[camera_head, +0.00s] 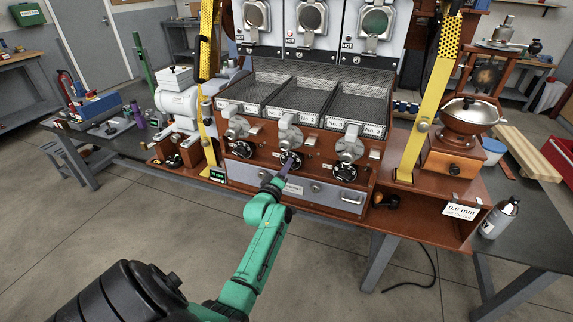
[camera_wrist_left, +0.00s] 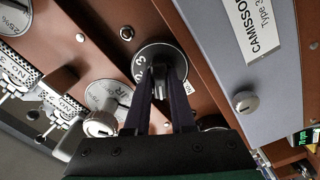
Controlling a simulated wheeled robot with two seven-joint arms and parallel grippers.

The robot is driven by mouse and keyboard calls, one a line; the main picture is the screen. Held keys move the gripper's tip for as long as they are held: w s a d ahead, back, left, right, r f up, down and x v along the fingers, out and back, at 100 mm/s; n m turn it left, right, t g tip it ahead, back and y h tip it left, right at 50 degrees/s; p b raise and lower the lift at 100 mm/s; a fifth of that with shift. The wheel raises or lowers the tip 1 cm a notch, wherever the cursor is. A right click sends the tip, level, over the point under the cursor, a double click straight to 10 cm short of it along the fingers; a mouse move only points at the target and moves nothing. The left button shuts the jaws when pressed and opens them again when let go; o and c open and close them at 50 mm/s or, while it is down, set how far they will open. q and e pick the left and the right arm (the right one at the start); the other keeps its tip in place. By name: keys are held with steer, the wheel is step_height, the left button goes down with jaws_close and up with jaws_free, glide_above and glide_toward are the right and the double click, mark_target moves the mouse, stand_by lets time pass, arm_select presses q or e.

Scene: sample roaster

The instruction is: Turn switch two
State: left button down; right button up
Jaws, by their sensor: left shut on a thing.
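The roaster (camera_head: 235,165) has a row of three black round switches on its brown front, below the three trays. My left gripper (camera_head: 286,170) reaches the middle switch (camera_head: 291,157) from the front and below. In the left wrist view the gripper (camera_wrist_left: 163,75) is shut on the knob of this black dial (camera_wrist_left: 143,58), which bears white numbers. The fingers hide part of the dial, and its pointer cannot be read. The left switch (camera_head: 243,149) and the right switch (camera_head: 345,171) are free of the gripper. My right gripper is not in view.
Metal valve-like fittings (camera_head: 290,134) stick out just above the switches. A grey drawer (camera_head: 318,191) lies close below, with a round knob (camera_wrist_left: 245,102) near my fingers. Yellow posts (camera_head: 425,115) flank the roaster. A grinder (camera_head: 455,150) stands at right.

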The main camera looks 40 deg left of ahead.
arm_select(q)
steer(key=shift+n, duration=0.7)
steer(key=c, duration=0.8)
jaws_free()
steer(key=shift+o, duration=0.2)
steer(key=shift+s, duration=0.1)
steer(key=v, duration=1.4)
steer(key=shift+s+d, duration=0.2)
